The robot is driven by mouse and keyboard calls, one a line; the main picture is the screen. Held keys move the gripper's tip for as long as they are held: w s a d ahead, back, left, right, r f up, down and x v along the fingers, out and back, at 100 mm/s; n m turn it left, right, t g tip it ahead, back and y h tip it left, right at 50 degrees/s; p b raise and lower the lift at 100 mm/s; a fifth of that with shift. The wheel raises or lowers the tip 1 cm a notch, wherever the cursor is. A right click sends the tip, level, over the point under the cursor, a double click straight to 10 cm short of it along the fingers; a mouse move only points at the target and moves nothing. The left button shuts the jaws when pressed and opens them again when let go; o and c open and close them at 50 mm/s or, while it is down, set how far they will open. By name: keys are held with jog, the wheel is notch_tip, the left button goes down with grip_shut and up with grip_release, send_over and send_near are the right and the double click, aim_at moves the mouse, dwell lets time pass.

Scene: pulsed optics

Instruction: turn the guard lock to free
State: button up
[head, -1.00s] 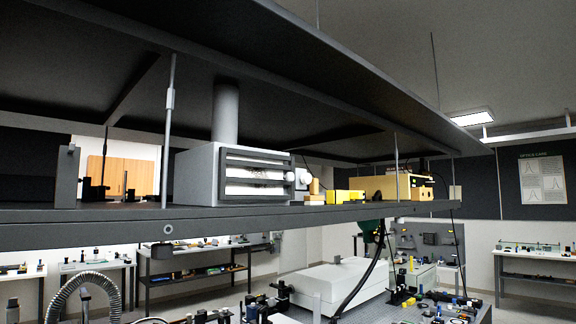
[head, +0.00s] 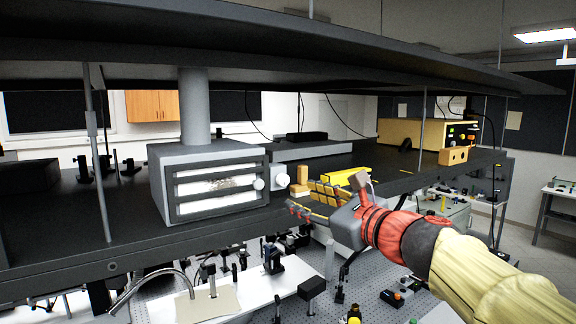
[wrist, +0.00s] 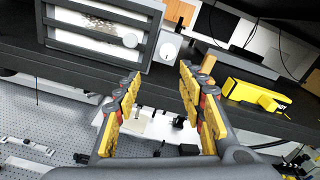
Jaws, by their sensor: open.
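A grey box with a barred guard (head: 217,188) stands on the dark shelf, a lit, pale interior behind its bars. A pale round knob (head: 258,184) sits at the guard's right edge; it also shows in the wrist view (wrist: 129,40). Just right of it is a white round dial (head: 281,181), facing the wrist camera (wrist: 171,48). I cannot tell for sure which is the guard lock, nor read any setting. My gripper (wrist: 160,74) is open and empty, its yellow fingers apart, in front of the shelf edge. In the head view it (head: 303,196) is right of and below the dial.
A tan instrument (head: 425,135) stands farther right. An upper shelf (head: 300,45) hangs overhead, with thin rods at the front. An optics table (wrist: 40,120) lies below.

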aim_at(285, 181)
jog(key=shift+m+t, duration=0.3)
jog(key=shift+m, duration=0.2)
jog(key=x, duration=0.2)
jog(key=r+p+x, duration=0.1)
jog(key=x, duration=0.5)
jog(key=shift+w+d+r, duration=0.15)
jog(key=shift+w+r, duration=0.2)
jog(key=shift+c, duration=0.8)
grip_shut()
